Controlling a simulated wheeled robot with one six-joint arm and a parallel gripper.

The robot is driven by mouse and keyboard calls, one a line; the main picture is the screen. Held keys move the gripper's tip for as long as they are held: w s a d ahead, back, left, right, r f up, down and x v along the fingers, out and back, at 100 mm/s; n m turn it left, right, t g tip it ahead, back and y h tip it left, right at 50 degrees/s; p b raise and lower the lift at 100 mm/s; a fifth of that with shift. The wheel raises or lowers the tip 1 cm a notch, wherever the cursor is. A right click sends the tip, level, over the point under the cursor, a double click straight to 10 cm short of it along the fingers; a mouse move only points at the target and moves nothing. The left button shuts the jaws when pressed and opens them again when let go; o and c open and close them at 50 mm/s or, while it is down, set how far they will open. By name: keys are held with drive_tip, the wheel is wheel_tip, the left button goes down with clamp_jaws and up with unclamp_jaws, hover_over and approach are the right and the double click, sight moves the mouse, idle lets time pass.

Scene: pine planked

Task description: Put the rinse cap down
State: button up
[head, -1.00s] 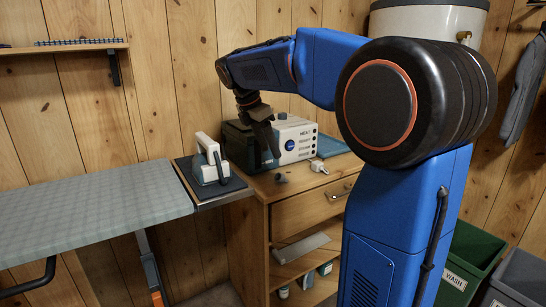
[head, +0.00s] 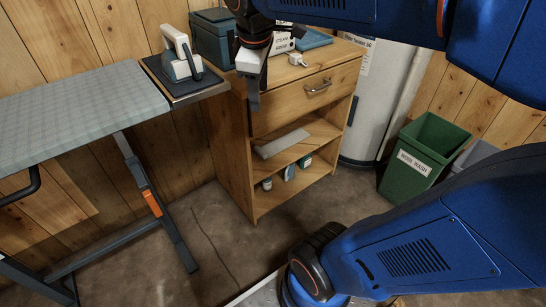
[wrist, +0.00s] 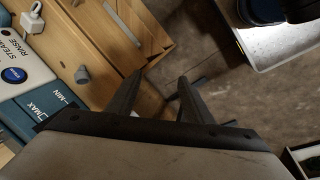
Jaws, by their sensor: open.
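A small dark grey cap (wrist: 83,75), which I take to be the rinse cap, rests on the wooden cabinet top (wrist: 65,45) in the wrist view, beside the steam station (wrist: 22,62) marked "STEAM RINSE". In the head view my gripper hides that spot, and the cap cannot be made out there. My gripper (wrist: 160,78) is open, with nothing between its fingers. The wrist view shows the cap left of both fingers and apart from them. In the head view my gripper (head: 254,105) hangs in front of the cabinet's front.
A white plug-like piece (head: 297,59) lies on the cabinet top. An iron (head: 180,58) stands on its rest at the ironing board's (head: 75,110) end. A drawer handle (head: 318,87) juts out below the top. A green bin (head: 422,158) stands right; floor before the cabinet is clear.

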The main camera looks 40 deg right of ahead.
drive_tip(key=s+a+f+m+t+y, duration=0.2)
drive_tip(key=s+a+f+m, duration=0.2)
drive_tip(key=s+f+m, duration=0.4)
drive_tip(key=s+f, duration=0.3)
drive_tip(key=s, duration=0.1)
drive_tip(key=shift+a, duration=0.1)
